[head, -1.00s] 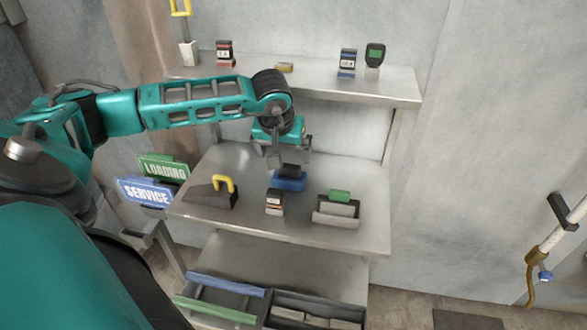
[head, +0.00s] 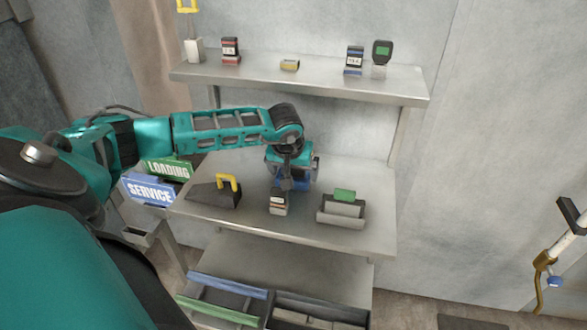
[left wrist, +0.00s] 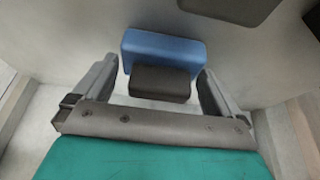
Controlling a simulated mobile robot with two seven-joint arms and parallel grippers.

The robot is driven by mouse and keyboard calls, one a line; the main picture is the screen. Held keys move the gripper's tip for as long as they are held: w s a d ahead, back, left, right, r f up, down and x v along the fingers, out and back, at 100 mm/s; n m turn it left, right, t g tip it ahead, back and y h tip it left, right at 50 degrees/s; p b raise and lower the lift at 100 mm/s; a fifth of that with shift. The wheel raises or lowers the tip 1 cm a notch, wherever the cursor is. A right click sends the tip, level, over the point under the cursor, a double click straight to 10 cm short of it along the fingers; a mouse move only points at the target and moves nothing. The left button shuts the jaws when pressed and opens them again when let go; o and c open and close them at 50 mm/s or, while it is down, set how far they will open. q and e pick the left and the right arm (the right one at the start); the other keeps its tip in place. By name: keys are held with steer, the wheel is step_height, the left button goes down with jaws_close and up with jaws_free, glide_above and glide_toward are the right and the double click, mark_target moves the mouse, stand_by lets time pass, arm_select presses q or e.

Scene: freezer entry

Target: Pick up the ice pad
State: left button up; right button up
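The ice pad appears to be the blue block with a dark grip (head: 293,185) on the middle shelf, mostly hidden behind my left gripper in the head view. In the left wrist view the blue block (left wrist: 160,48) and its dark grip (left wrist: 160,84) show clearly. My left gripper (left wrist: 156,92) is open, with one finger on each side of the dark grip and a gap on both sides. In the head view the left gripper (head: 293,175) is low over the shelf, pointing down. My right gripper is not in view.
On the middle shelf (head: 350,235), a small labelled block (head: 279,203) stands close in front of the gripper. A dark wedge with a yellow handle (head: 215,192) is left, a grey holder with a green top (head: 342,208) right. An upper shelf (head: 390,88) holds several small items.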

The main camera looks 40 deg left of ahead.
arm_select(q)
steer(key=c, duration=0.7)
steer(key=shift+r, duration=0.1)
steer(key=shift+s+r, duration=0.15)
steer(key=shift+r, duration=0.4)
step_height(320, 180, up, 6)
steer(key=shift+r+p, duration=0.25)
steer(key=shift+p, duration=0.45)
steer(key=s+d, duration=0.4)
steer(key=s, duration=0.4)
steer(key=s+d, duration=0.5)
steer(key=s, duration=0.4)
steer(key=shift+s+d+f+b, duration=0.15)
steer(key=shift+d+f+b, duration=0.15)
steer(key=shift+f+b, duration=0.1)
